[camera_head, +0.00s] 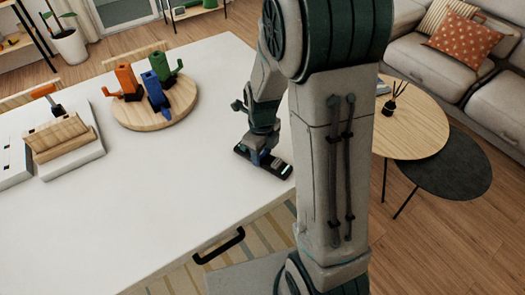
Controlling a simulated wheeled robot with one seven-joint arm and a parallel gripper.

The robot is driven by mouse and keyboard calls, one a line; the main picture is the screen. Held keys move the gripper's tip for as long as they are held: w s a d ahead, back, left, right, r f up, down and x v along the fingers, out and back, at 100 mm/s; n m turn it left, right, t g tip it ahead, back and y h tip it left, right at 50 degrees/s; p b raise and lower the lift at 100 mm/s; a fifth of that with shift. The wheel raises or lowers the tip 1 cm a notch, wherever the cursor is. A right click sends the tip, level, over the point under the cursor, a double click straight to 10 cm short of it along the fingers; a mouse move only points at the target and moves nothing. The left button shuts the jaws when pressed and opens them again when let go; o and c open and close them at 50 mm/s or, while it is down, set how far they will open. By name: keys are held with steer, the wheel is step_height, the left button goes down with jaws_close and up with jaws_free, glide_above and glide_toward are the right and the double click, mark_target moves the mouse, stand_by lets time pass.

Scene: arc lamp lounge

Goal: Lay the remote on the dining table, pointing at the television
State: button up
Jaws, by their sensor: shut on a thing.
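The white dining table (200,95) fills the left and middle of the head view. My gripper (260,156) points down near the table's right edge. It is shut on the remote (277,167), a dark slim bar at the table top. The remote lies slantwise, one end toward the upper left and the other toward the lower right, near the edge. I cannot tell whether it touches the table or is just above it. My gripper hides its middle. No television shows in this view.
A round wooden board (155,118) with orange, blue and green pieces stands on the table. A wooden block on a pale base (72,155) is at the left. My arm hides the floor right of the table. A round wooden side table (415,130) and sofa (425,60) stand beyond.

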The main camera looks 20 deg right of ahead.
steer(key=o, duration=1.1)
steer(key=shift+f, duration=0.1)
step_height(320, 180, up, 12)
steer(key=s+r+n+t, duration=0.1)
steer(key=s+n, duration=0.3)
steer(key=n, duration=0.5)
steer(key=s+r+n+t, duration=0.1)
steer(key=s+n, duration=0.4)
steer(key=n, duration=0.5)
steer(key=s+r+n+t, duration=0.1)
steer(key=s+r+n, duration=0.2)
steer(key=n, duration=0.6)
steer(key=shift+s+n, duration=0.3)
steer(key=shift+s, duration=0.9)
